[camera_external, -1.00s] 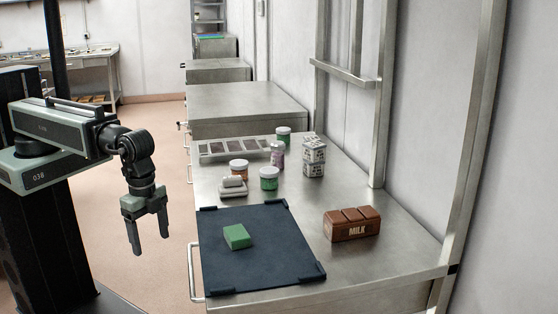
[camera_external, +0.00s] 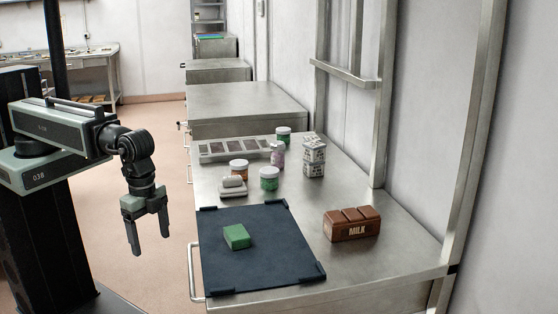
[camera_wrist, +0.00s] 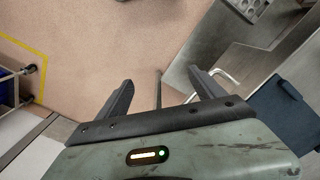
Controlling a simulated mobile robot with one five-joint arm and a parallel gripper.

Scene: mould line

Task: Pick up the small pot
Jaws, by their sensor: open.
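Several small lidded pots stand on the steel bench. An orange pot with a white lid (camera_external: 239,170) and a green pot with a white lid (camera_external: 269,179) are near the middle. A pinkish pot (camera_external: 278,155) and another green pot (camera_external: 284,135) stand farther back. I cannot tell which one the task means. My gripper (camera_external: 151,245) hangs pointing down over the floor, left of the bench and well apart from the pots. Its fingers are open and empty, as the wrist view (camera_wrist: 160,78) also shows. No pot is clearly seen in the wrist view.
A dark mat (camera_external: 260,265) with a green block (camera_external: 236,237) lies at the bench front. A brown MILK mould (camera_external: 351,224) is to its right. Patterned cubes (camera_external: 314,156), a pale stacked piece (camera_external: 232,187) and a compartment tray (camera_external: 230,149) are behind. A steel post rises at right.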

